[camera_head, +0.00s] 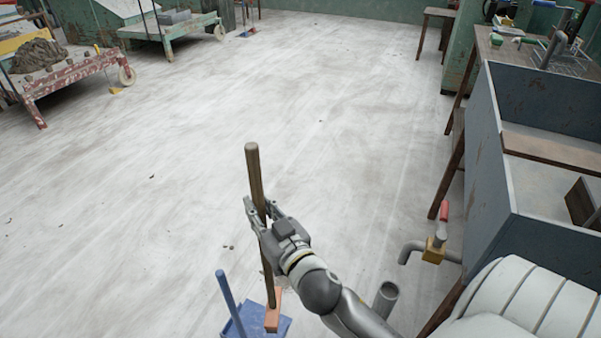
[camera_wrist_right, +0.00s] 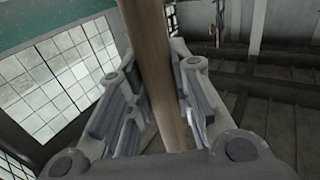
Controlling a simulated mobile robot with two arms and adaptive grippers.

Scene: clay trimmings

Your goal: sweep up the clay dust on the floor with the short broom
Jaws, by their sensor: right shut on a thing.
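The short broom has a brown wooden stick (camera_head: 254,170) and an orange-brown head (camera_head: 273,312) low in the head view. My right gripper (camera_head: 262,213) is shut on the stick, which stands nearly upright. In the right wrist view the stick (camera_wrist_right: 155,70) runs between the two fingers of the gripper (camera_wrist_right: 158,100). A blue dustpan (camera_head: 262,327) with a blue handle (camera_head: 229,302) is beside the broom head at the bottom edge, partly cut off. Small dark crumbs (camera_head: 228,246) lie on the pale floor left of the stick. My left gripper does not show.
A grey sink cabinet (camera_head: 483,170) with pipes and a red-handled valve (camera_head: 443,212) stands at the right. Low carts (camera_head: 75,75) stand at the back left, and a stool (camera_head: 437,14) at the back right.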

